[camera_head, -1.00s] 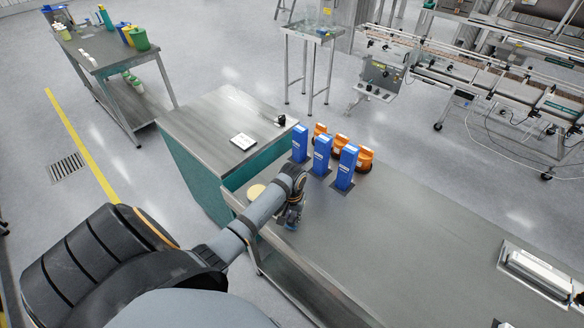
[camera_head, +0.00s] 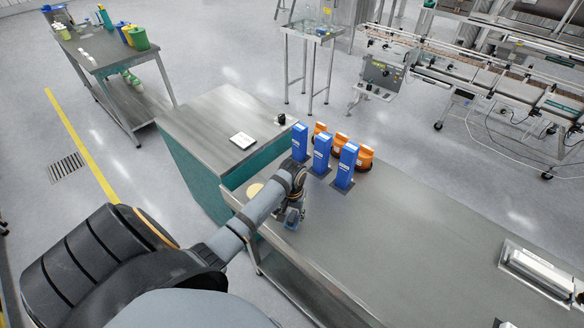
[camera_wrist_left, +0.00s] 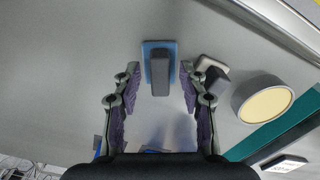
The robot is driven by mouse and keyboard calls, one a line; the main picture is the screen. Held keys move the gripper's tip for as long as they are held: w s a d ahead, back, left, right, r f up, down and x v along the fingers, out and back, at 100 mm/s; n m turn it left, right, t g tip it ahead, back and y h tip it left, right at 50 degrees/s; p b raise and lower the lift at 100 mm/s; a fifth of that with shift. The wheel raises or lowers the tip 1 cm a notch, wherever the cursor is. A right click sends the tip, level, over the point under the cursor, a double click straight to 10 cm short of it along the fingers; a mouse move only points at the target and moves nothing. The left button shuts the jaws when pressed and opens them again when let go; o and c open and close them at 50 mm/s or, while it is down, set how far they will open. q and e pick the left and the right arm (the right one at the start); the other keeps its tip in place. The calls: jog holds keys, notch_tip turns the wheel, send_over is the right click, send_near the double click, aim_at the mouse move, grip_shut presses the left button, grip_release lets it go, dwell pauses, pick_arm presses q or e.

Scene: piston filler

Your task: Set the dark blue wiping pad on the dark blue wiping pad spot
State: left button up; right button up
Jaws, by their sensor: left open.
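A wiping pad with a blue base and a dark grey handle (camera_wrist_left: 160,75) lies on the grey bench top in the left wrist view. In the head view it shows as a small blue patch (camera_head: 291,226) below my left gripper (camera_head: 293,214), which covers part of it. In the left wrist view my left gripper (camera_wrist_left: 161,85) is open, with one finger on each side of the handle's line and gaps on both sides. I cannot make out a separate dark blue spot; the pad may cover it. My right gripper is not in view.
A small grey block (camera_wrist_left: 214,73) and a round cream-topped disc (camera_wrist_left: 266,104) are right of the pad in the wrist view. Several blue cartons (camera_head: 322,155) and orange containers (camera_head: 342,146) stand beyond my gripper.

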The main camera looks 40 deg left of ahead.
aim_at(292, 217)
pick_arm(q)
notch_tip(292, 217, up, 11)
jog(key=b, duration=0.1)
jog(key=shift+f+b, duration=0.15)
jog(key=shift+b, duration=0.15)
